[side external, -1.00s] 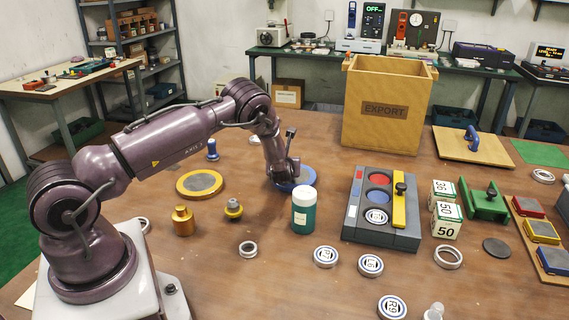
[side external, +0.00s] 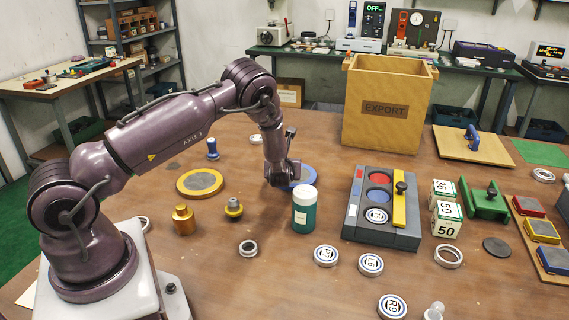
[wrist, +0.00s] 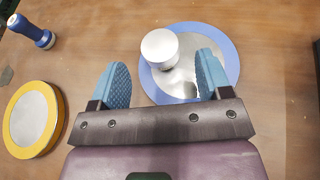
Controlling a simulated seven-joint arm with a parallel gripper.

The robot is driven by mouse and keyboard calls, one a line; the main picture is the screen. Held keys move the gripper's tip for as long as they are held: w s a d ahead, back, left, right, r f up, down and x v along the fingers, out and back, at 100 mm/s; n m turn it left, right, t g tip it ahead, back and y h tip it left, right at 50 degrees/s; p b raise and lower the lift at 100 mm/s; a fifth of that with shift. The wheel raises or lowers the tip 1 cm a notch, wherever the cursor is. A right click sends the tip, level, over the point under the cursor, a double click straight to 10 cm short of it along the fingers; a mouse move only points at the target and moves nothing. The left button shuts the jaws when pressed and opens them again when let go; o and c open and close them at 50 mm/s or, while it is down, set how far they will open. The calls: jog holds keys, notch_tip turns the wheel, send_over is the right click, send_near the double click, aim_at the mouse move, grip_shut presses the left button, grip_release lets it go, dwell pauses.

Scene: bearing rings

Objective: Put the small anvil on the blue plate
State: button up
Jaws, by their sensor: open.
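The blue plate (side external: 309,174) lies on the table, partly hidden by my gripper in the side view. In the wrist view the plate (wrist: 231,58) shows its blue rim and grey centre. A short silver cylinder (wrist: 160,46), which appears to be the small anvil, stands upright on the plate's left part. It is hidden behind my gripper in the side view. My gripper (wrist: 162,62) is open over the plate, with one blue finger on each side of the cylinder and gaps between. The gripper (side external: 282,180) is low over the plate in the side view.
A yellow plate (side external: 181,188) and a blue-handled tool (side external: 212,155) are to the left. A green bottle with a white cap (side external: 303,220) stands close in front of the blue plate. A black slotted tray (side external: 352,228) and the EXPORT box (side external: 390,135) are to the right.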

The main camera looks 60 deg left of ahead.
jog(key=shift+v, duration=1)
jog(key=s+d+r+n+g, duration=0.2)
jog(key=s+d+r+n, duration=0.15)
jog(key=r+n, duration=0.55)
jog(key=s+d+r+n+g, duration=0.25)
jog(key=s+r+n, duration=0.3)
jog(key=r, duration=0.65)
jog(key=s+d+r+n+t+h, duration=0.1)
jog(key=s+d+r+n+h, duration=0.3)
jog(key=s+d, duration=0.5)
jog(key=s+d+r+n+t+h, duration=0.2)
jog(key=s+d+r+n+h, duration=0.2)
jog(key=d, duration=0.7)
jog(key=s+n+h, duration=0.2)
jog(key=s+h, duration=0.1)
jog(key=s, duration=0.1)
jog(key=shift+s+d+r+h, duration=0.15)
jog(key=shift+s+d+h, duration=0.15)
jog(key=shift+s, duration=0.1)
